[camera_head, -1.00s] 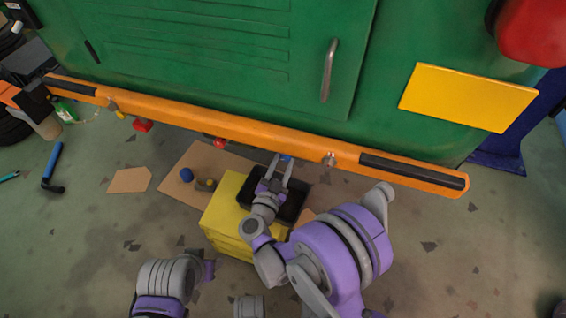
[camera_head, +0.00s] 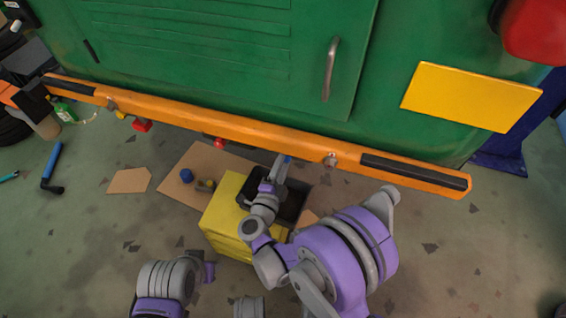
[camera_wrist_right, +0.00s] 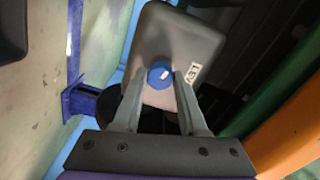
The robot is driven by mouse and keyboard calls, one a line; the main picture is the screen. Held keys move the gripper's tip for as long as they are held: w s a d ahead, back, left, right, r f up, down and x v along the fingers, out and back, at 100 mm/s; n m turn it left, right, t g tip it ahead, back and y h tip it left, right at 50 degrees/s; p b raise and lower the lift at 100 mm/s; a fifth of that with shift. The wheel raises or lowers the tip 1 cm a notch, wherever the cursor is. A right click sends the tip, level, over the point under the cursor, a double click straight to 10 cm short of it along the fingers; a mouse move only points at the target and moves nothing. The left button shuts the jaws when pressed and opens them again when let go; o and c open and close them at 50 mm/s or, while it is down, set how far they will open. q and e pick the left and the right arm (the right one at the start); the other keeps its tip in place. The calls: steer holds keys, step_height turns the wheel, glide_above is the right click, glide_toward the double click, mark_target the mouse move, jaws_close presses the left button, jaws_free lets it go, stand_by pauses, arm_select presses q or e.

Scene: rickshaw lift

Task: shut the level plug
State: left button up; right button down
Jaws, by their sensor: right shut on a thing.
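The level plug (camera_wrist_right: 161,75) is a round blue knob with a white mark, on a grey housing (camera_wrist_right: 187,40) with a partly hidden label starting "LEV". In the right wrist view my right gripper (camera_wrist_right: 159,82) has its two fingers on either side of the plug, shut on it. In the head view the right gripper (camera_head: 282,164) reaches up under the orange bumper, and a bit of blue shows at its tips. My left arm shows at the bottom, but its gripper is not seen.
The orange bumper (camera_head: 240,131) of the green vehicle (camera_head: 225,85) hangs just above the right gripper.

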steer(key=m, duration=1.4)
steer(key=shift+m, duration=0.3)
stand_by(0.4)
steer(key=shift+c, duration=2.2)
jaws_free()
steer(key=shift+s, duration=0.1)
steer(key=p+v, duration=0.1)
steer(key=v, duration=0.9)
steer(key=shift+s+a, duration=0.15)
steer(key=shift+s, duration=0.2)
